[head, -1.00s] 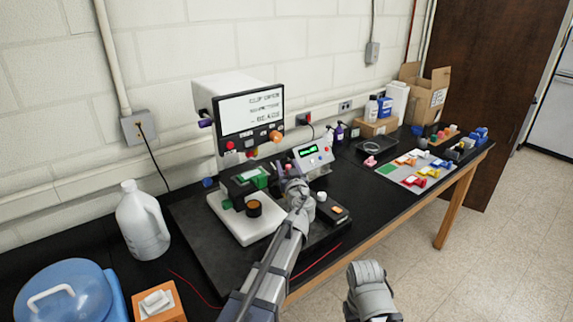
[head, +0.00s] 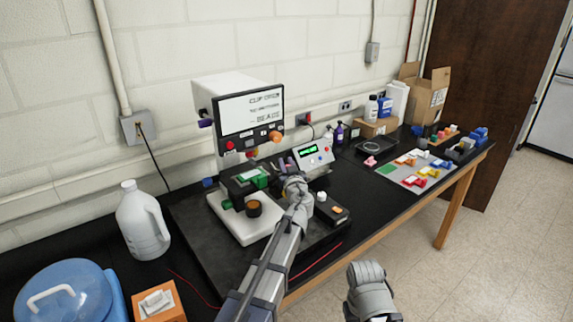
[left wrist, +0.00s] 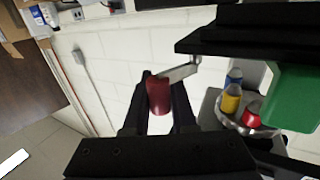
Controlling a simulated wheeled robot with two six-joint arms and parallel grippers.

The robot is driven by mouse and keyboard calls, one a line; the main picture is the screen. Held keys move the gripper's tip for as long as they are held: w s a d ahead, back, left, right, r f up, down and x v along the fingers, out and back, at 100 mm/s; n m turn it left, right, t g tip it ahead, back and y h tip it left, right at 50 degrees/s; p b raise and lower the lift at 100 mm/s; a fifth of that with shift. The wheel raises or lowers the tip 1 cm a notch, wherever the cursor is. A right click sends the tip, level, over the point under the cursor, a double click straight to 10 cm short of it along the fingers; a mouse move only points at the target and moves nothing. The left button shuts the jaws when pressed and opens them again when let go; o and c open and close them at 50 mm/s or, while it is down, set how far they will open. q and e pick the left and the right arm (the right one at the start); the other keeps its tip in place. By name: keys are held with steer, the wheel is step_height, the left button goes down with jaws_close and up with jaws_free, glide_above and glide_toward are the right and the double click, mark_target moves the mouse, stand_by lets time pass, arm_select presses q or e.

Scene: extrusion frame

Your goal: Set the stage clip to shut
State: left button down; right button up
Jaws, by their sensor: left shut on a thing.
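The stage clip's lever shows in the left wrist view as a bare metal arm (left wrist: 182,72) with a dark red cylindrical knob (left wrist: 158,97). My left gripper (left wrist: 160,84) is shut on that knob, one black finger on each side. In the head view my left gripper (head: 290,172) is at the right side of the instrument with the green-topped stage (head: 250,178), and its wrist hides the clip. A green block (left wrist: 295,97) shows close by in the left wrist view. My right gripper is not in view; only a grey part of my right arm shows at the bottom.
The instrument's white base (head: 232,226) stands on a dark mat. Its monitor (head: 250,113) stands behind, with text too blurred to read surely. A small control box (head: 313,154) is close behind my left gripper. A white jug (head: 143,222) stands left.

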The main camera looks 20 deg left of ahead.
arm_select(q)
steer(key=shift+w, duration=0.1)
stand_by(0.3)
steer(key=n+y, duration=0.1)
steer(key=n+g+y, duration=0.1)
steer(key=shift+w+g+y, duration=0.3)
steer(key=shift+w+y, duration=0.05)
steer(key=shift+y, duration=0.05)
steer(key=n+g+y, duration=0.2)
steer(key=w+a+n+g+y, duration=0.1)
steer(key=g+y, duration=0.1)
steer(key=shift+n, duration=0.3)
steer(key=n+g+y, duration=0.1)
steer(key=n+g, duration=0.1)
steer(key=a+n+g+y, duration=0.1)
steer(key=n+g, duration=0.1)
steer(key=g, duration=0.1)
steer(key=shift+a+g+y, duration=0.2)
steer(key=shift+g+y, duration=0.1)
steer(key=shift+y, duration=0.1)
steer(key=shift+s+a+n+g+y, duration=0.15)
steer(key=shift+a+n+g, duration=0.1)
steer(key=shift+n+g, duration=0.55)
steer(key=shift+w+a+n+g+y, duration=0.15)
steer(key=shift+n+g, duration=0.25)
steer(key=shift+g, duration=0.7)
steer(key=shift+s+a, duration=0.1)
steer(key=shift+s, duration=0.1)
